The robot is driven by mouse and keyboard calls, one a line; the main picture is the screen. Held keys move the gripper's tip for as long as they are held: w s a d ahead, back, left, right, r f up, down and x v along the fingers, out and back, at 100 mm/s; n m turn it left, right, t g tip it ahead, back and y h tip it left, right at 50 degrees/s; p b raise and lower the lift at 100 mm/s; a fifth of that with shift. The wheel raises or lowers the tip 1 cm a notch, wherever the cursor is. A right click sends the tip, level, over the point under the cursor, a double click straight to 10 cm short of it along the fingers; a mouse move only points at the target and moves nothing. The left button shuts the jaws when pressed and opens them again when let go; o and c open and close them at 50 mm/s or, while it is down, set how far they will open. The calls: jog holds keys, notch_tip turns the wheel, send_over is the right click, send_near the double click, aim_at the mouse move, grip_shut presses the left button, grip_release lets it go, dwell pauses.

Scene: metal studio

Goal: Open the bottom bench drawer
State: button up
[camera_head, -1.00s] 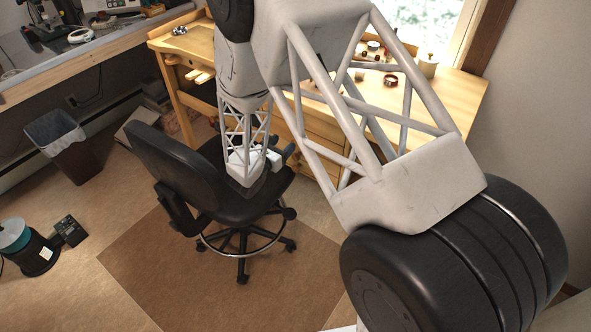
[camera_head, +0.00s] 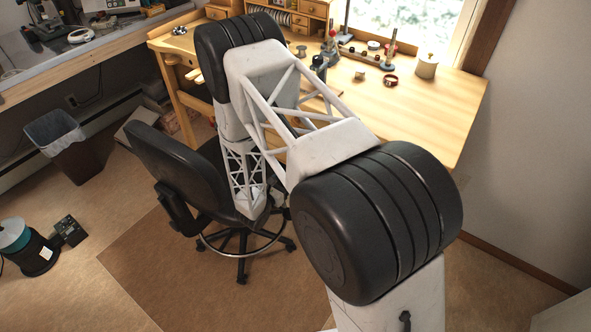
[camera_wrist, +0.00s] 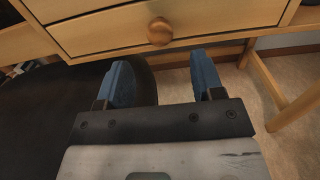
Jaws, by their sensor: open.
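In the wrist view a wooden drawer front (camera_wrist: 225,22) with one round wooden knob (camera_wrist: 160,31) fills the top. A rail and the floor show beneath it, so it looks like the lowest drawer here. It looks shut. My gripper (camera_wrist: 163,74) is open, with its blue fingers spread apart and nothing between them. The fingertips are just below the knob in the picture, one to each side, and look apart from it. In the head view the wooden bench (camera_head: 430,105) is in plain sight, but my arm hides its drawers and my gripper.
A black office chair (camera_head: 180,165) stands close to the bench and to my arm; its dark seat (camera_wrist: 60,110) lies beside and under my gripper. A wooden bench leg (camera_wrist: 262,85) is at right. Small tools and jars cover the bench's back. A bin (camera_head: 75,150) stands left.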

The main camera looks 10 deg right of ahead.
jog(key=shift+d, duration=0.1)
jog(key=shift+x, duration=3.85)
grip_shut()
